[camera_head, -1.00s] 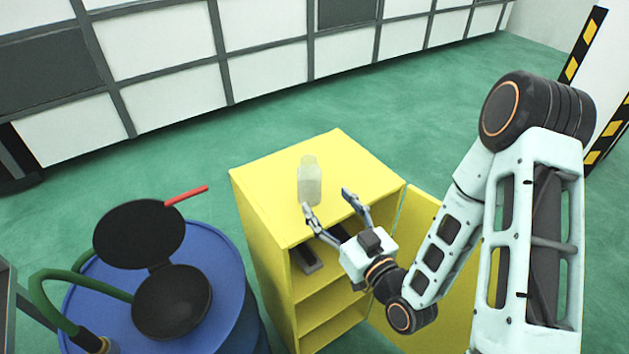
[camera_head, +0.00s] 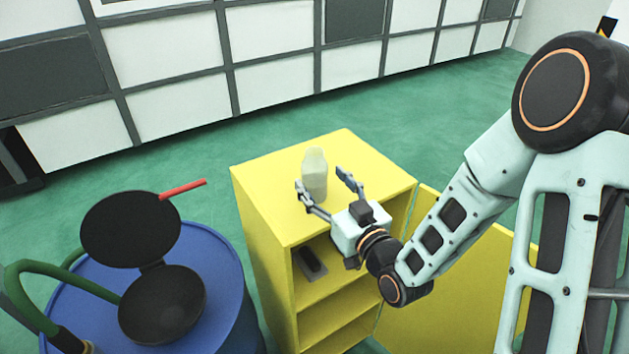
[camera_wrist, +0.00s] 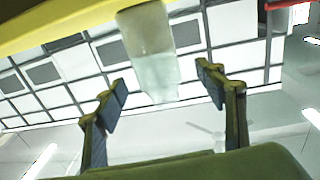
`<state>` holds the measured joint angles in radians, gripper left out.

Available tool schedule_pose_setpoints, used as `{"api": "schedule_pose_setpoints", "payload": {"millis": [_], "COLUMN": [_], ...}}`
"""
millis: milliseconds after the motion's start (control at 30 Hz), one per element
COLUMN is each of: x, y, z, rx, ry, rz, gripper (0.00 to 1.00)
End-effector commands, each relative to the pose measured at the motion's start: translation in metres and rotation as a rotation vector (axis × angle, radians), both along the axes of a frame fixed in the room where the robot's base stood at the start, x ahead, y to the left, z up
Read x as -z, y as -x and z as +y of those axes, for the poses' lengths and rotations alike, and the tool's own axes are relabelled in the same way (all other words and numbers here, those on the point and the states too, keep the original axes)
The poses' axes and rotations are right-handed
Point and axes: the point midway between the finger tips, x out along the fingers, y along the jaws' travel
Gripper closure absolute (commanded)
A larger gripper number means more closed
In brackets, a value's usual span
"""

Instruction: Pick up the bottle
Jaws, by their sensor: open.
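The bottle (camera_head: 314,174) is whitish and translucent with a narrower neck. It stands upright on top of the yellow cabinet (camera_head: 352,150). My gripper (camera_head: 324,179) is open and empty, with its two fingers pointing at the bottle from the front. In the head view the fingertips show at either side of the bottle's lower part; whether they reach around it I cannot tell. In the wrist view the bottle (camera_wrist: 150,55) appears upside down between the two fingers (camera_wrist: 163,82), a little nearer the left one, with no visible contact.
The cabinet's door (camera_head: 462,270) stands open at the right, under my arm. A dark object (camera_head: 310,262) lies on the shelf inside. The cabinet top around the bottle is clear.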

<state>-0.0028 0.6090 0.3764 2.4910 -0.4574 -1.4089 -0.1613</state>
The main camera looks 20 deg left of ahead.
Motion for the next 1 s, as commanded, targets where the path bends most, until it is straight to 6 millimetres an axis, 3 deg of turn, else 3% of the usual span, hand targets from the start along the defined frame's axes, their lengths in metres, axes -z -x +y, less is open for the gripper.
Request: {"api": "schedule_pose_setpoints", "payload": {"millis": [300,600,1000], "x": [-0.005,-0.003,-0.003], "y": [-0.032,-0.036,-0.036], "z": [0.028,0.031,0.031], "rx": [-0.002,0.0,0.0], "ry": [-0.001,0.001,0.001], "rz": [-0.001,-0.001,-0.001], "gripper": [0.36,0.36,0.79]}}
